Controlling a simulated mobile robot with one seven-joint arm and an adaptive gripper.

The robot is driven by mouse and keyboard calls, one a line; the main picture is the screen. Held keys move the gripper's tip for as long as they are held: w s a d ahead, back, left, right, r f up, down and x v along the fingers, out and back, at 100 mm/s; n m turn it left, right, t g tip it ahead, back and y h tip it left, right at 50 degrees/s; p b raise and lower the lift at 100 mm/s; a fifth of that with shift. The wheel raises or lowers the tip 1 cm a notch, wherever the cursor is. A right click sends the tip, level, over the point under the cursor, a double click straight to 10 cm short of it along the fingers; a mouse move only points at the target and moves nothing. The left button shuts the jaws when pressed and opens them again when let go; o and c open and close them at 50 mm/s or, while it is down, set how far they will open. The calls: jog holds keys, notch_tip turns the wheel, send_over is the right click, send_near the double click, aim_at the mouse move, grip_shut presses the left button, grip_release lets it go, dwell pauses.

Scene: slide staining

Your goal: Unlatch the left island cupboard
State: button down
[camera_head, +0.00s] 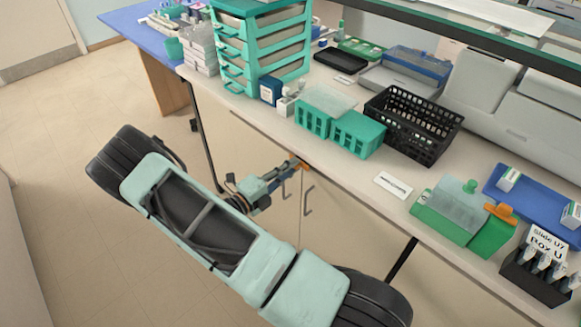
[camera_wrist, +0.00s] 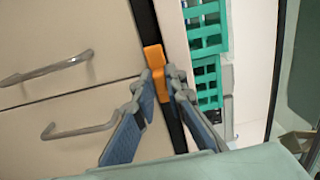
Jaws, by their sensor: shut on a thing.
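The island cupboard (camera_head: 265,160) has pale doors below the worktop, with two grey bar handles. In the wrist view the doors (camera_wrist: 110,25) appear turned sideways, with one handle (camera_wrist: 48,68) above the other (camera_wrist: 75,130). An orange latch (camera_wrist: 153,57) sits at the doors' top edge, by the seam between them; it also shows in the head view (camera_head: 303,164). My gripper (camera_wrist: 161,84) is shut on the latch, one finger on each side of its lower part. In the head view my gripper (camera_head: 294,167) is small and partly hidden by my arm.
The worktop overhangs just above the latch. On it stand teal baskets (camera_head: 357,134), a black crate (camera_head: 428,128), a teal drawer stack (camera_head: 262,45) and a green box with a clear lid (camera_head: 456,205). A thin dark table leg (camera_head: 204,135) stands left of my gripper. Floor is clear at left.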

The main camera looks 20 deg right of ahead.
jog(key=c, duration=2)
grip_release()
jog(key=shift+d, duration=0.1)
jog(key=shift+o, duration=0.2)
jog(key=v, duration=1.2)
jog(key=shift+r, duration=0.15)
